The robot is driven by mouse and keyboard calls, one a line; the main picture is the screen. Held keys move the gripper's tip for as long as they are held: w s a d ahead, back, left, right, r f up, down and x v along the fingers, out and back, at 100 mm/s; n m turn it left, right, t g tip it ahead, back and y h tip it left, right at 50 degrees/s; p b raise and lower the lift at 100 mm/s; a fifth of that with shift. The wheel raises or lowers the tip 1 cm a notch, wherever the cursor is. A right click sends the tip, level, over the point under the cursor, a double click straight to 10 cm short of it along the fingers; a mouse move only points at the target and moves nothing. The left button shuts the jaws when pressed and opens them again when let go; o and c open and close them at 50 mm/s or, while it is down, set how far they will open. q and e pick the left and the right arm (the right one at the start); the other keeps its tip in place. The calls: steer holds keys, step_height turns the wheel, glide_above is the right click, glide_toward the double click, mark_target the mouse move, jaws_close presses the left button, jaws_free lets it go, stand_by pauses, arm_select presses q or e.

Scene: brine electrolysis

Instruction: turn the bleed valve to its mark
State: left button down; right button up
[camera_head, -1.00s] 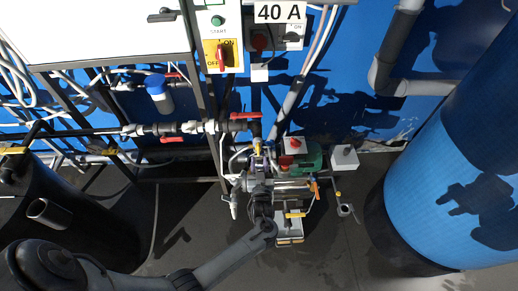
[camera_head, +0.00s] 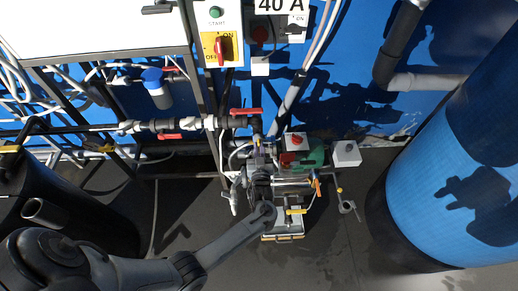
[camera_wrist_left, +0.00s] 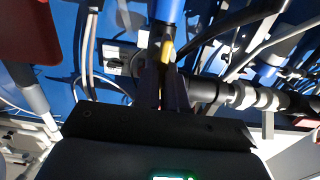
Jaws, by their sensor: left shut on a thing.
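My left gripper (camera_head: 258,152) reaches into the pipework in the middle of the head view. In the left wrist view its two dark fingers (camera_wrist_left: 166,72) are close together around a small yellow handle (camera_wrist_left: 167,49), which looks like the bleed valve's. The handle lies just below a blue cylindrical part (camera_wrist_left: 169,12). The fingers hide much of the valve. I cannot make out its mark in either view. My right gripper is not in view.
Red-handled pipe valves (camera_head: 246,111) sit just above the gripper. A green pump motor (camera_head: 314,156) and a grey box (camera_head: 346,153) are to the right. A large blue tank (camera_head: 440,165) stands at far right. Dark floor (camera_head: 335,250) is clear in front.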

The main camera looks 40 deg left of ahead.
arm_select(q)
steer(key=shift+m, duration=0.3)
steer(key=shift+w+d+f+m+p, duration=0.1)
steer(key=shift+m+p, duration=0.75)
steer(key=shift+m, duration=2)
steer(key=shift+w+d+f+m+p, duration=0.15)
steer(key=shift+m+p, duration=0.75)
steer(key=shift+m, duration=2)
steer(key=shift+a+f+m+p, duration=0.1)
steer(key=shift+m+p, duration=0.75)
steer(key=shift+m, duration=2)
steer(key=c, duration=1.2)
jaws_free()
steer(key=shift+s+d, duration=0.1)
steer(key=shift+d, duration=0.05)
